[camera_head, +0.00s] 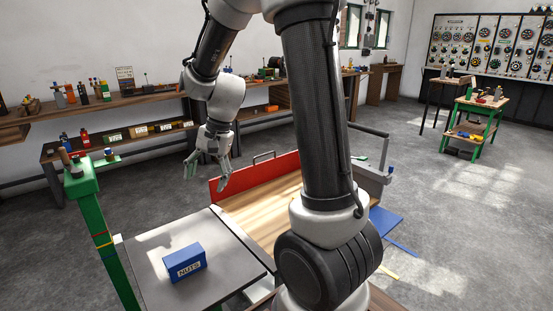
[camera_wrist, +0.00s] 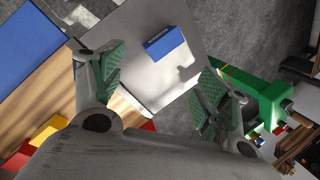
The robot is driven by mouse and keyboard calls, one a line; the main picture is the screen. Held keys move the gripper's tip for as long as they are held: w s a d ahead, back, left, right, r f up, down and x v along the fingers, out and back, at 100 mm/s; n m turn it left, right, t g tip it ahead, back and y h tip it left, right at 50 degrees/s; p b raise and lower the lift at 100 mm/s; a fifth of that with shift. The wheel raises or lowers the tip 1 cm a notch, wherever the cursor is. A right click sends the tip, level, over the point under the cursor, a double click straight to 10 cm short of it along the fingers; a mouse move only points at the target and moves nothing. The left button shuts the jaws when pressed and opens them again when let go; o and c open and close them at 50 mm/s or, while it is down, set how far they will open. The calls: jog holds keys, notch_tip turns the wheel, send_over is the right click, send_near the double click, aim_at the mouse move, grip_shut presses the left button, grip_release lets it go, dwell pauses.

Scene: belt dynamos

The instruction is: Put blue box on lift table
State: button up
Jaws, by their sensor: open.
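The blue box (camera_head: 184,262), labelled "NUTS", sits upright on a flat grey tabletop (camera_head: 225,268) at the lower left of the head view. The box also shows in the wrist view (camera_wrist: 165,43), beyond and between my fingertips. I cannot tell for sure whether this grey top is the lift table. My gripper (camera_head: 207,174) is open and empty, with its fingers pointing down. It is above and behind the grey top, clear of the box. The open fingers also show in the wrist view (camera_wrist: 158,92).
A green post (camera_head: 100,225) stands at the grey top's left edge. A wooden deck (camera_head: 262,212) with a red panel (camera_head: 255,178) adjoins it on the right. Shelves with small goods (camera_head: 120,135) line the back wall. A green-legged cart (camera_head: 472,125) stands far right. Floor at right is mostly clear.

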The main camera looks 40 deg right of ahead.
jog(key=s+d+r+n+t+h, duration=0.1)
jog(key=s+d+r+n, duration=0.1)
jog(key=s, duration=0.5)
jog(key=s+d+r+n+t+h, duration=0.1)
jog(key=s+d+r+n, duration=0.2)
jog(key=s, duration=0.4)
jog(key=s+d+r+n+h, duration=0.1)
jog(key=s+d+r+n, duration=0.1)
jog(key=s+r+n, duration=0.2)
jog(key=s+r, duration=0.2)
jog(key=s, duration=0.1)
jog(key=shift+s+d+r+n+t, duration=0.25)
jog(key=shift+s+d+n+t, duration=0.05)
jog(key=shift+s+n+t, duration=0.1)
